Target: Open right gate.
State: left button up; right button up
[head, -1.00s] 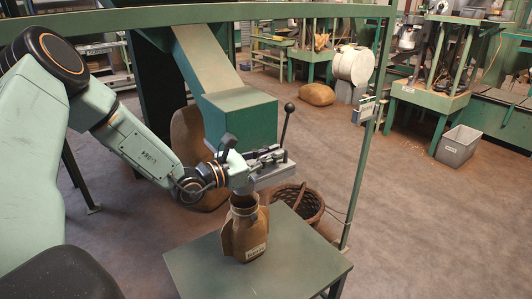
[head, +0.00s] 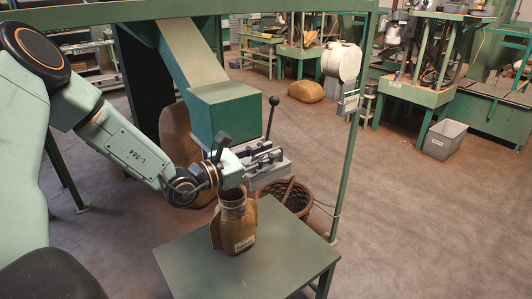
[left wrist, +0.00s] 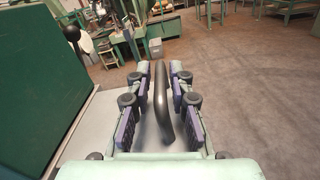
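A green hopper box (head: 232,112) hangs below a sloping chute in the head view. A lever with a black knob (head: 274,101) rises beside it. This knob probably also shows at the left edge of the left wrist view (left wrist: 71,32). My left gripper (head: 264,157) is at the metal gate parts under the box. In the left wrist view, the gripper's fingers (left wrist: 160,82) stand apart on either side of a curved black handle (left wrist: 161,105). A gap shows on both sides, so it is open around the handle. My right gripper is not in view.
A wicker basket (head: 292,196) is on the floor behind. A green frame post (head: 350,160) stands to the right. Open floor lies further right, with a grey bin (head: 444,140).

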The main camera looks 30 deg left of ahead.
pick_arm(q)
jog(key=shift+o, duration=1)
jog(key=shift+r, duration=0.1)
jog(key=shift+r, duration=4.95)
